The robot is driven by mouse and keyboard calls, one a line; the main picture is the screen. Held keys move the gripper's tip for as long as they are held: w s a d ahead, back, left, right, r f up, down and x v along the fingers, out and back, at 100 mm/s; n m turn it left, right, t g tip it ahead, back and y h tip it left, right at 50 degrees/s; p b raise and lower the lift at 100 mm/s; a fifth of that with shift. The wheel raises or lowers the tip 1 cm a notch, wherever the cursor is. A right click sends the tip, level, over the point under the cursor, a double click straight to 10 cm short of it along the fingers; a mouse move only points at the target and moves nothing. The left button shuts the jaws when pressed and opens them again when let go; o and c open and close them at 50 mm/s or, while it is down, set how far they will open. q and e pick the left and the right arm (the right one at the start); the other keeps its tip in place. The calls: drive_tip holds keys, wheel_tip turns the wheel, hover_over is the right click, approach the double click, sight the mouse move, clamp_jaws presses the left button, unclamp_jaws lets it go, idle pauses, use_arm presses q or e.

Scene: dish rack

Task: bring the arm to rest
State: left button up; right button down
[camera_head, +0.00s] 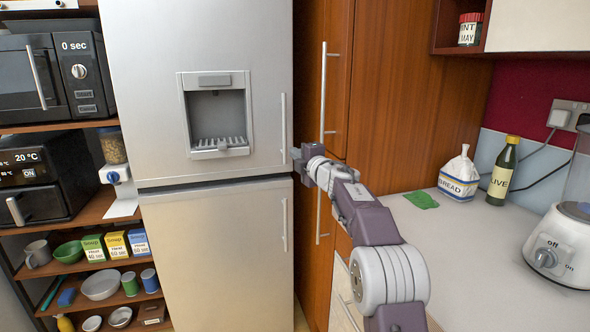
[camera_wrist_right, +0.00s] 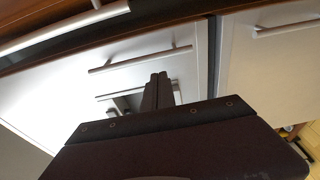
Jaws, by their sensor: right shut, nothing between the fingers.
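My right arm (camera_head: 375,245) reaches forward from the bottom right in the head view. Its gripper (camera_head: 297,153) is in front of the edge between the fridge and the wooden cabinet, and it is small there. In the right wrist view the two dark fingers (camera_wrist_right: 158,90) are together, shut with nothing between them. I cannot tell how far the fingertips are from the doors. My left gripper is not in view.
The silver fridge (camera_head: 215,240) stands in the centre. The wooden cabinet (camera_head: 400,100) is to its right. The counter (camera_head: 455,240) holds a bread bag (camera_head: 459,178), an olive bottle (camera_head: 502,172), a green cloth (camera_head: 421,200) and a blender (camera_head: 560,245). Shelves (camera_head: 90,215) with bowls and packets stand left.

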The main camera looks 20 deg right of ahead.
drive_tip(key=s+a+r+n+y, duration=0.1)
drive_tip(key=s+a+r+y, duration=0.1)
drive_tip(key=s+a, duration=0.3)
drive_tip(key=s+a+f+m+g, duration=0.1)
drive_tip(key=s+a+f+m, duration=0.1)
drive_tip(key=a+f+m, duration=0.3)
drive_tip(key=s+f+m+g+h, duration=0.1)
drive_tip(key=s+f+m+g, duration=0.2)
drive_tip(key=s+f, duration=0.35)
drive_tip(key=s+d+f+m+g+h, duration=0.1)
drive_tip(key=s+f+m+g+h, duration=0.2)
drive_tip(key=f, duration=0.7)
drive_tip(key=s+f+m+g, duration=0.2)
drive_tip(key=s+f+m, duration=0.1)
drive_tip(key=s+f, duration=0.4)
drive_tip(key=s+a+f+m+g, duration=0.1)
drive_tip(key=s+f+m+g, duration=0.25)
drive_tip(key=s+f, duration=0.5)
drive_tip(key=s+f+m+g, duration=0.35)
drive_tip(key=s+f, duration=0.25)
drive_tip(key=s, duration=0.6)
wheel_tip(320, 180, up, 25)
drive_tip(key=p, duration=2.4)
drive_tip(key=shift+n+g, duration=0.3)
drive_tip(key=shift+g, duration=0.1)
